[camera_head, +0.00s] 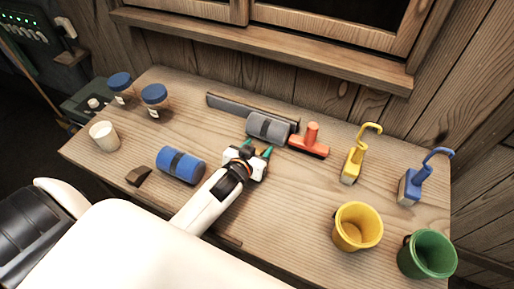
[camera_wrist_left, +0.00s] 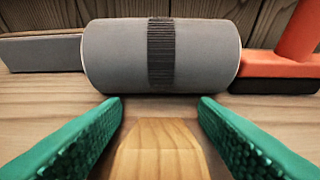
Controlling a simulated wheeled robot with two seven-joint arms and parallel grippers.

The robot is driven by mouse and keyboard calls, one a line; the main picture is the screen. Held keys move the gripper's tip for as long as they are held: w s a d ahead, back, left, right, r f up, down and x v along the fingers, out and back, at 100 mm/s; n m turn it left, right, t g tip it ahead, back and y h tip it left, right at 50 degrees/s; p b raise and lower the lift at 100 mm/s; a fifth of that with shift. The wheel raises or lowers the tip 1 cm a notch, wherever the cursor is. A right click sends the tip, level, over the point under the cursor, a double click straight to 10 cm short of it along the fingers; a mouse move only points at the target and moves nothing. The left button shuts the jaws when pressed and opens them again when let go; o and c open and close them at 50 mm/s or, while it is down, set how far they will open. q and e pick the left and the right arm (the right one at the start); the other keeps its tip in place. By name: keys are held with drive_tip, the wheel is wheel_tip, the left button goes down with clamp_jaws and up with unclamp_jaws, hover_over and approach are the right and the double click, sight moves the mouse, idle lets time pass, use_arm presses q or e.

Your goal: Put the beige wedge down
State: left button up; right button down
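The beige wedge (camera_wrist_left: 160,150) shows at the bottom of the left wrist view, between the green fingers of my left gripper (camera_wrist_left: 160,108). A narrow strip of table shows on each side of it, so the fingers stand open around it and appear apart from it. It seems to rest on the table; its underside is hidden. In the head view my left gripper (camera_head: 257,149) is low over the middle of the table, and I cannot make out the wedge there. My right gripper is not in view.
A grey roller (camera_head: 268,127) lies just beyond my left fingertips, beside a red-orange tool (camera_head: 310,143) and a long grey bar (camera_head: 228,107). A blue roller (camera_head: 180,165) and dark brown wedge (camera_head: 138,176) lie left. Yellow (camera_head: 357,227) and green (camera_head: 428,255) buckets stand right.

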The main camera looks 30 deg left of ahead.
use_arm(q)
drive_tip(key=shift+r, duration=0.1)
drive_tip(key=shift+s, duration=0.1)
drive_tip(key=b+v, duration=0.1)
drive_tip(key=v, duration=0.9)
drive_tip(key=shift+s+r, duration=0.1)
drive_tip(key=shift+s, duration=0.25)
drive_tip(key=shift+s+r, duration=0.3)
drive_tip(key=shift+s, duration=0.2)
